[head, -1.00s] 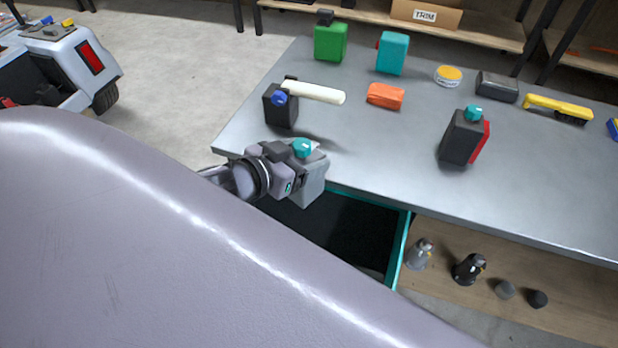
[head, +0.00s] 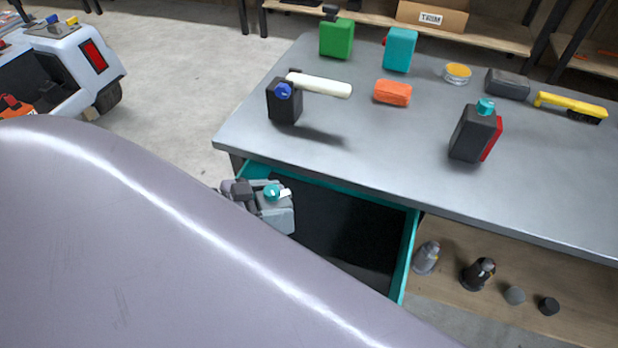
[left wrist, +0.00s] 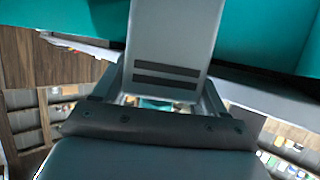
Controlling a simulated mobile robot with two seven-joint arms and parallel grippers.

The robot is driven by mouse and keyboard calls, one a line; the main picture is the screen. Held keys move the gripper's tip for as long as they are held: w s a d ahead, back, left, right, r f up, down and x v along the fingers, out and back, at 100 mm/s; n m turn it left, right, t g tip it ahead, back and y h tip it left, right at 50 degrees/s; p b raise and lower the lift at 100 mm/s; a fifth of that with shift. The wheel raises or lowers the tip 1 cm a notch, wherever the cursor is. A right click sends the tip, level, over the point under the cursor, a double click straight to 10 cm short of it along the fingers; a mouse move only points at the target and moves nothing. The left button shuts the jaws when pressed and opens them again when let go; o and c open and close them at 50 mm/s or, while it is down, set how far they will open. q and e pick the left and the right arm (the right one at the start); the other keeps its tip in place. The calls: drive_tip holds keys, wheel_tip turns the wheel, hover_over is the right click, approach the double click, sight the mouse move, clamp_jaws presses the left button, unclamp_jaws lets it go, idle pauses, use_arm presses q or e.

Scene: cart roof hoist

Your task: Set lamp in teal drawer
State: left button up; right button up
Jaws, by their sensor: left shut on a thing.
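The drawer's dark floor shows bare to the right of the lamp. Whether the lamp touches the floor I cannot tell. My right gripper is not in view.
The grey table (head: 330,140) stands above the drawer. A wooden shelf (head: 450,285) is right of the drawer.

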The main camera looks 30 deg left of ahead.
use_arm(q)
wheel_tip(320, 180, down, 5)
drive_tip(key=shift+f+b, duration=0.2)
drive_tip(key=shift+b, duration=0.6)
drive_tip(key=w+d, duration=0.2)
drive_tip(key=w, duration=0.1)
drive_tip(key=x, duration=0.4)
drive_tip(key=shift+w+d+r, duration=0.2)
drive_tip(key=shift+w, duration=0.2)
drive_tip(key=shift+f, duration=0.1)
drive_tip(key=o, duration=1.6)
